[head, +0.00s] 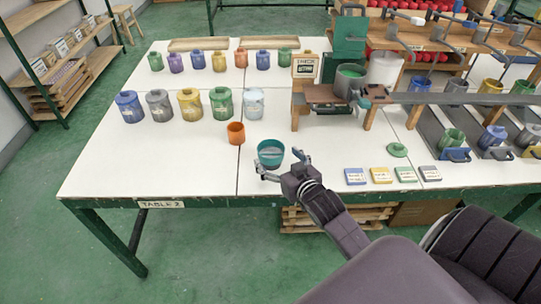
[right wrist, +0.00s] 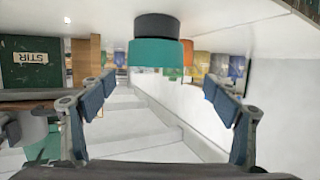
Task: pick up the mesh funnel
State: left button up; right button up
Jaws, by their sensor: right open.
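The mesh funnel appears to be the teal round vessel with a pale rim (head: 270,155), standing near the front edge of the white table; its mesh cannot be made out. In the right wrist view it shows as a teal band (right wrist: 155,53) with a dark grey part, ahead of the fingers. My right gripper (head: 281,164) reaches in from the front edge. Its fingers are spread, one near the funnel's front left and one to its right. In the wrist view the open jaws (right wrist: 158,92) hold nothing. My left gripper is out of view.
An orange cup (head: 236,133) stands just behind and left of the funnel. Several coloured paint pots (head: 190,104) stand in rows farther back. A wooden stand with a green stirrer (head: 349,45) is behind right. Small labelled cards (head: 381,175) lie right. The table's left front is clear.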

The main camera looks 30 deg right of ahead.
aim_at(266, 144)
jog(key=x, duration=0.3)
jog(key=d+x, duration=0.1)
jog(key=x, duration=0.1)
jog(key=shift+w+f+p, duration=0.2)
jog(key=shift+w+p, duration=0.05)
jog(key=shift+p, duration=0.05)
jog(key=shift+w+f, duration=0.25)
jog(key=shift+w, duration=0.35)
jog(key=shift+s, duration=0.1)
jog(key=c, duration=1.2)
jog(key=shift+r, duration=0.1)
jog(key=shift+c, duration=0.2)
